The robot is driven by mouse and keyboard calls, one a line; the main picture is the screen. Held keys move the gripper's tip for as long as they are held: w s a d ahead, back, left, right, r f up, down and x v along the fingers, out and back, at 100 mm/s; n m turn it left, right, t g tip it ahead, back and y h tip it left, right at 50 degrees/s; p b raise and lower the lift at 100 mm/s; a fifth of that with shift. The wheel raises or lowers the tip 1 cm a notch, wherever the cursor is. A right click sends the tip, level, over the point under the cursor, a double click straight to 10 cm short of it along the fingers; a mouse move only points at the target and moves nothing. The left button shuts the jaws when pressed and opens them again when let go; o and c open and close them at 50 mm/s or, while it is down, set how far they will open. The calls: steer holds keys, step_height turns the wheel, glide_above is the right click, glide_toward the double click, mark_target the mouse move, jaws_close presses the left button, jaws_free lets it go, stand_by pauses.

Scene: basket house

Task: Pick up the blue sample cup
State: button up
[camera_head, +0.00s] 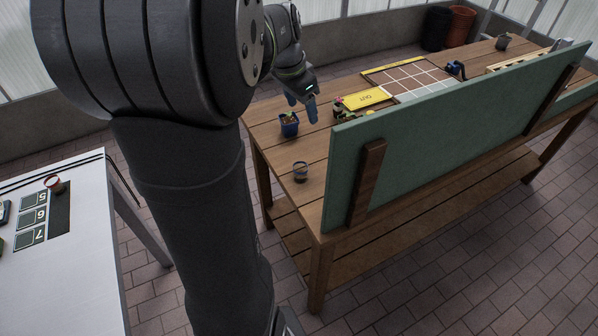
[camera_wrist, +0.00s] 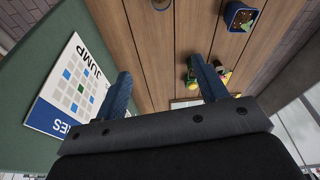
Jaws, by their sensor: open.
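A small cup (camera_head: 300,174) with a bluish band, which looks like the blue sample cup, stands on the near left end of the wooden bench in the head view. In the wrist view only a part of the cup (camera_wrist: 160,4) shows at the top edge. My gripper (camera_head: 302,106) is above the bench beyond a blue square pot (camera_head: 289,128), apart from the cup. In the wrist view my gripper (camera_wrist: 163,75) has its two blue fingers spread, with nothing between them.
The blue pot (camera_wrist: 240,17) holds soil and a plant. A green board (camera_head: 440,130) stands upright along the bench (camera_head: 275,152). A yellow sign (camera_head: 366,98) and a gridded tray (camera_head: 412,77) lie farther back. A reddish cup (camera_head: 54,184) stands on the white table (camera_head: 88,240).

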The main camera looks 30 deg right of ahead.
steer(key=s+a+f+n+t+h, duration=0.25)
steer(key=a+f+n, duration=0.3)
steer(key=f, duration=0.35)
glide_toward(301, 168)
steer(key=shift+s+d+f+m+t, duration=0.15)
steer(key=shift+s+d+f, duration=0.05)
steer(key=shift+d+f, duration=0.25)
steer(key=shift+s+d+f+m+t, duration=0.1)
steer(key=shift+s+d+f, duration=0.15)
steer(key=shift+f, duration=0.3)
steer(key=shift+x, duration=2.7)
steer(key=shift+w+a, duration=0.1)
steer(key=shift+a, duration=0.1)
steer(key=shift+c, duration=0.3)
steer(key=c, duration=1)
